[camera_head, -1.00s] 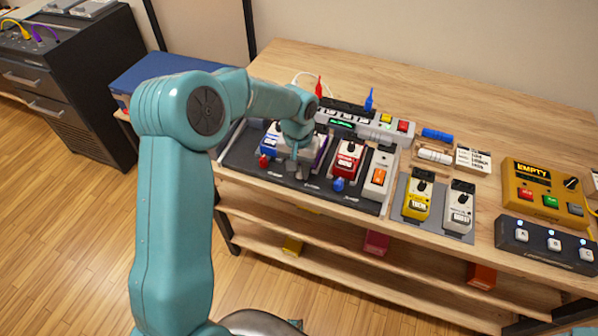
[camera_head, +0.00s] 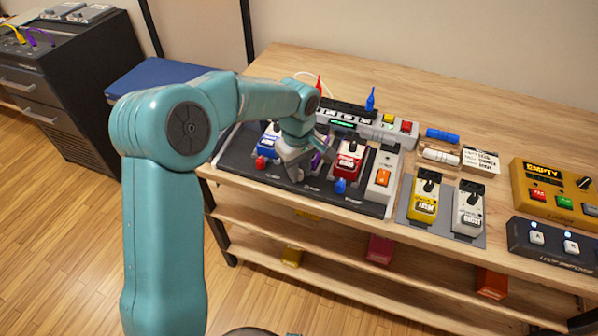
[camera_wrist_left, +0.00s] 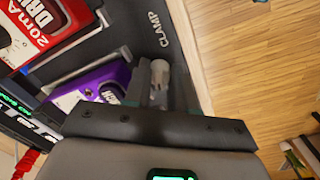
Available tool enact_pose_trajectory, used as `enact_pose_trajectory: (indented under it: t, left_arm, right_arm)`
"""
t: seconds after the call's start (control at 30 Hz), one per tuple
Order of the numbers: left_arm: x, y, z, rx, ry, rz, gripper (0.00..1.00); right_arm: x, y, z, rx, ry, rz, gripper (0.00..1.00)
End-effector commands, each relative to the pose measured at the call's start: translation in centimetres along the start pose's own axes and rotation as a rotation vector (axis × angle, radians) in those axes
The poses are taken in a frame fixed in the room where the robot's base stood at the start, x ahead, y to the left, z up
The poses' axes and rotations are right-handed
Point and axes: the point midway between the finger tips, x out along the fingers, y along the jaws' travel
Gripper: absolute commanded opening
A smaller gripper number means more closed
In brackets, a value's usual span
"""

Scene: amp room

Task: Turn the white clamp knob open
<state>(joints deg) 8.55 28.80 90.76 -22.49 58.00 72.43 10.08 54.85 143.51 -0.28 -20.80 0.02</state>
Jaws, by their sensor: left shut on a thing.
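The white clamp knob (camera_wrist_left: 159,72) shows pale between my fingers in the left wrist view, close to the printed word CLAMP on the dark pedalboard (camera_wrist_left: 122,38). My left gripper (camera_wrist_left: 160,88) is shut on it. In the head view my left gripper (camera_head: 291,170) is low over the front of the pedalboard (camera_head: 352,197), between the blue and red pedals. The knob is hidden behind the gripper there. A purple pedal (camera_wrist_left: 92,84) lies beside the fingers in the wrist view. My right gripper is not in view.
A power strip (camera_head: 372,127) runs behind. Yellow (camera_head: 425,203) and white pedals (camera_head: 468,215) stand further right.

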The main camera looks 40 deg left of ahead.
Motion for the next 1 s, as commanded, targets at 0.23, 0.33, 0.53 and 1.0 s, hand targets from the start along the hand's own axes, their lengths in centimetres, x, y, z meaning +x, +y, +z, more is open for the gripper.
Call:
enact_pose_trajectory:
  t: [0.23, 0.33, 0.53, 1.0]
  left_arm:
    - [-0.24, 0.21, -0.37, -0.167, 0.015, 0.013, 0.00]
    - [-0.28, 0.20, -0.39, -0.213, 0.016, 0.013, 0.00]
    - [-0.34, 0.18, -0.42, -0.272, 0.018, 0.012, 0.00]
    - [-0.39, 0.14, -0.45, -0.295, 0.019, 0.011, 0.00]
  right_arm:
    - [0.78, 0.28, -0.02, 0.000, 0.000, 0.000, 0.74]
    - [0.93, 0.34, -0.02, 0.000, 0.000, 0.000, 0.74]
    - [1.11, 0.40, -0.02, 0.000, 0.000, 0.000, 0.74]
    - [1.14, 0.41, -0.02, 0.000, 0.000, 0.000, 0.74]
